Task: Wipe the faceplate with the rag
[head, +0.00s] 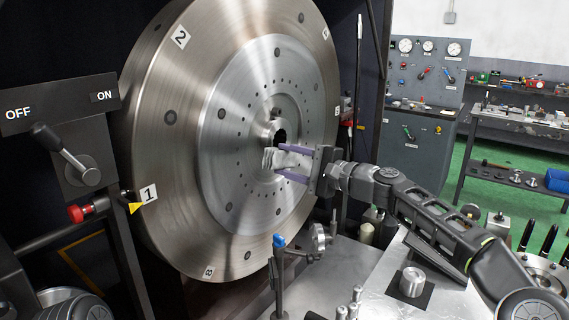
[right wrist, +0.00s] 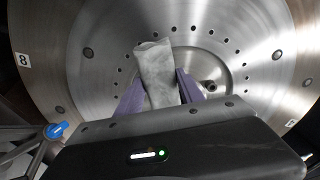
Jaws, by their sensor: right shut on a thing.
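The faceplate (head: 245,185) is a large round brushed-metal disc with rings of holes, a central hub and numbered labels. It also fills the top of the right wrist view (right wrist: 90,85). My right gripper (head: 281,162) is at the faceplate just below the hub, with its purple fingers shut on a light grey rag (head: 274,160). In the right wrist view the rag (right wrist: 154,75) stands up between the two fingers, in front of the disc. I cannot tell how firmly the rag touches the disc. My left gripper is not in view.
A lever (head: 66,154) with ON and OFF signs is at the left. A dial gauge (head: 319,238) and a blue-topped post (head: 279,243) stand below the disc. A metal table (head: 365,262) lies under my right arm. A tool bench (head: 520,128) is behind.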

